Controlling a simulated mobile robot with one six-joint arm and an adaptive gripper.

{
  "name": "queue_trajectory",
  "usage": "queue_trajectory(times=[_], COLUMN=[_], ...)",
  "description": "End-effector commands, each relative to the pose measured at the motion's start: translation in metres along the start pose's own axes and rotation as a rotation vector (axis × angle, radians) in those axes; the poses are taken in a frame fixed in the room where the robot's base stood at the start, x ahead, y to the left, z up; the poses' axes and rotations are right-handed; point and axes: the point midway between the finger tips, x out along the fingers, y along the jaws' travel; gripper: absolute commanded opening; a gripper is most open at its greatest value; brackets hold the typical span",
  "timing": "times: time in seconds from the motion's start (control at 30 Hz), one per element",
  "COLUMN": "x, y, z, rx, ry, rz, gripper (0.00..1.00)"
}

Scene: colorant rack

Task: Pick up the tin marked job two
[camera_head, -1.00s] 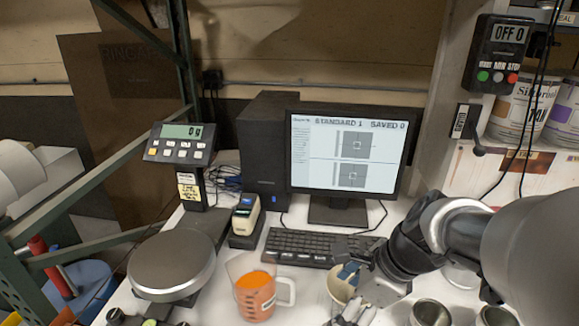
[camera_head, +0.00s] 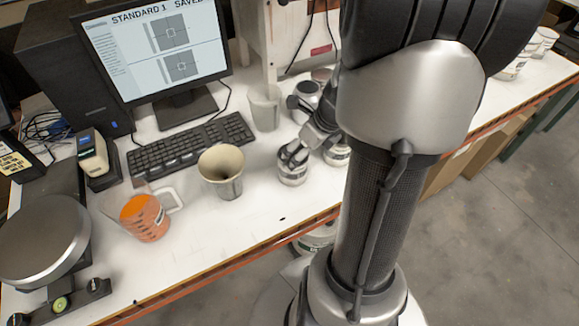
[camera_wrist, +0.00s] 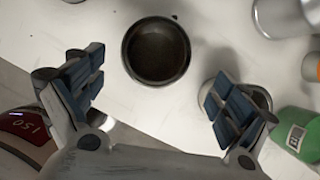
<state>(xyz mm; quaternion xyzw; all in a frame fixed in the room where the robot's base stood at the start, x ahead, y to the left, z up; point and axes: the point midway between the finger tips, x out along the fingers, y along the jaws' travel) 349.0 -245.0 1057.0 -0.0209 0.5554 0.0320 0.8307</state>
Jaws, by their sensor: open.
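Small round tins stand on the white bench in the head view: one (camera_head: 293,174) at my gripper, and another (camera_head: 338,155) just right of it. I cannot read a job two mark on either. My gripper (camera_head: 294,153) is open, its fingers over the nearer tin. In the wrist view my gripper (camera_wrist: 158,88) has its fingers spread wide. A dark-looking open tin (camera_wrist: 156,50) lies ahead between them, with nothing held. Another round tin (camera_wrist: 260,98) is partly hidden behind the right finger.
A pale cup (camera_head: 264,108) is behind, near the keyboard (camera_head: 190,145). A green container (camera_wrist: 297,132) lies close right in the wrist view. The bench's front edge is near.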

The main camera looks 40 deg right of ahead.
Motion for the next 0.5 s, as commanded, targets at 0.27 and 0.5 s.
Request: queue_trajectory(times=[0.27, 0.5], x=[0.032, 0.051], y=[0.000, 0.004], z=[0.000, -0.002], rx=[0.000, -0.003], ry=[-0.001, 0.000], rz=[0.000, 0.001], gripper=[0.94, 0.94])
